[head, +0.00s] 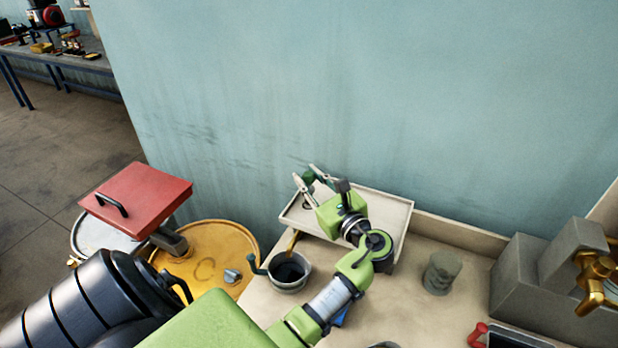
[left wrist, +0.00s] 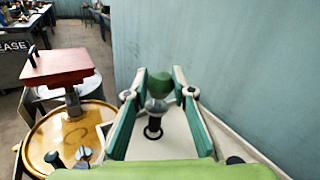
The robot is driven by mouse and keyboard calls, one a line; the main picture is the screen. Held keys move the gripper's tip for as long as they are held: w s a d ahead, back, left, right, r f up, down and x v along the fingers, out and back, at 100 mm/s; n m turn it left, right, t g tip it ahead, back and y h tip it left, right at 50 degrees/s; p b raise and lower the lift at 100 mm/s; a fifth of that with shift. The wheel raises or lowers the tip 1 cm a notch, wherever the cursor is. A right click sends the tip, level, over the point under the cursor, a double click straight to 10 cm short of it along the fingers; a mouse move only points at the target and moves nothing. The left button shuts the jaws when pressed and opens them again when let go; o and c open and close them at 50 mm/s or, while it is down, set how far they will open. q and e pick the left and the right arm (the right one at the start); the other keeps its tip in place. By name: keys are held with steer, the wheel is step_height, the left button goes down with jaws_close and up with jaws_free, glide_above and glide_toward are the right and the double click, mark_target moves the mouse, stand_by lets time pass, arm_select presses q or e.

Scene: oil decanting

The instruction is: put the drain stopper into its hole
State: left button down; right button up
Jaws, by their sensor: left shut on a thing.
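My left gripper (head: 306,181) is above the far left part of a shallow pale tray (head: 397,218). It is shut on the drain stopper (left wrist: 160,84), which has a round green knob and a silvery lower part. The stopper's green top also shows small between the fingers in the head view (head: 308,178). In the left wrist view, the dark-rimmed drain hole (left wrist: 153,132) shows just below the stopper in the picture. Whether the stopper's lower end touches the hole cannot be told. My right gripper is not in view.
A blue-green wall (head: 370,90) stands close behind the tray. A grey pot (head: 289,287) stands in front of it. A yellow drum (head: 235,236) and a red box-like top (head: 150,195) are left. A grey cylinder (head: 441,272) and brass valve (head: 597,268) are right.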

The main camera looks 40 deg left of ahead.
mark_target(310, 189)
arm_select(q)
steer(key=shift+f+b, duration=0.95)
steer(key=shift+f, duration=0.7)
steer(key=c, duration=1.8)
jaws_free()
steer(key=shift+o, duration=0.8)
steer(key=v, duration=0.7)
steer(key=shift+d+r, duration=0.1)
steer(key=shift+d, duration=0.2)
steer(key=shift+s, duration=0.15)
